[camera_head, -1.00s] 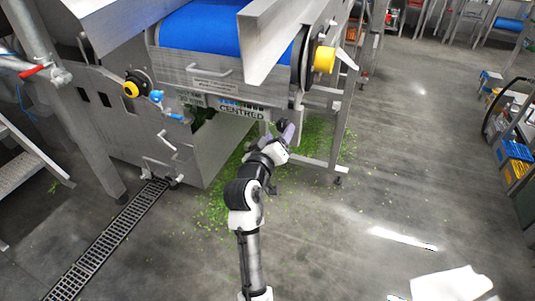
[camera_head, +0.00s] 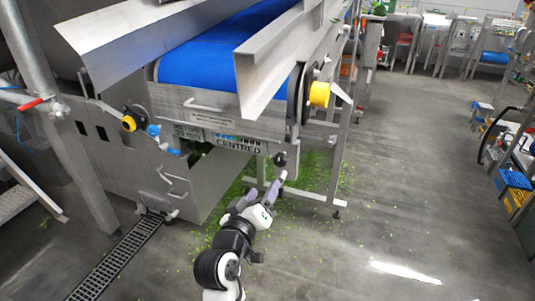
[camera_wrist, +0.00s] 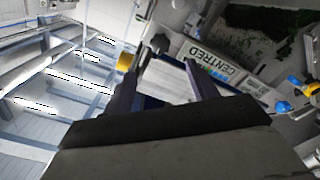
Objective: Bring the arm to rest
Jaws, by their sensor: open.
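My gripper (camera_head: 272,190) is in front of the steel conveyor machine, below and right of its CENTRED label (camera_head: 238,145). In the wrist view, my gripper (camera_wrist: 158,85) shows two dark purple fingers spread apart with nothing between them. The label (camera_wrist: 213,60) and a yellow knob (camera_wrist: 126,61) lie beyond the fingers in that view. My arm reaches up from the bottom of the head view, bent at its joints.
The blue belt (camera_head: 215,55) runs between steel side plates (camera_head: 270,60). A yellow knob (camera_head: 320,94) juts out at right. Green leaf scraps (camera_head: 315,175) litter the floor under the frame. A drain grate (camera_head: 115,262) lies at left. Open floor (camera_head: 400,190) is at right.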

